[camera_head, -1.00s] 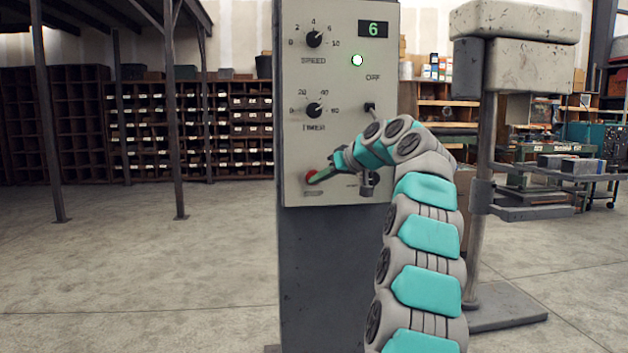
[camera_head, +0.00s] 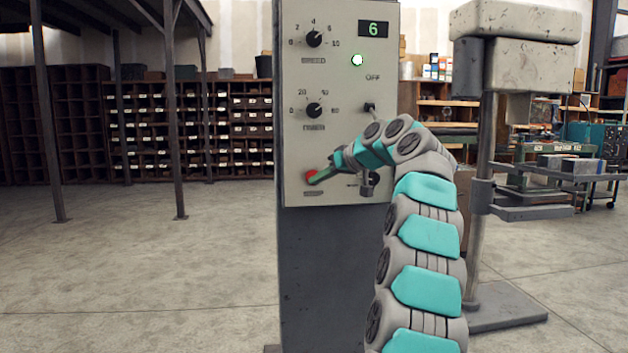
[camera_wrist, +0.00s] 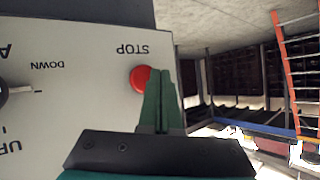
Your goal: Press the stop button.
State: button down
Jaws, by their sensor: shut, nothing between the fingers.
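The red stop button (camera_head: 311,176) is at the lower left of the control panel (camera_head: 340,90). In the wrist view the round red button (camera_wrist: 141,78) sits beside the word STOP, which appears upside down. My gripper (camera_head: 316,180) is shut, its green fingers together and empty. In the wrist view the closed fingertips (camera_wrist: 160,72) overlap the button's right edge. I cannot tell whether they touch it. The panel display (camera_head: 375,29) reads 6, and a green lamp (camera_head: 357,60) is lit.
A speed knob (camera_head: 314,39) and a timer knob (camera_head: 314,110) are above the button. A toggle switch (camera_head: 369,107) is near OFF. The floor at left is clear.

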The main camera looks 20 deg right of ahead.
jog(key=shift+w+d, duration=0.1)
jog(key=shift+w, duration=0.15)
jog(key=shift+w, duration=0.15)
dwell(0.8)
jog(key=shift+s+b, duration=0.4)
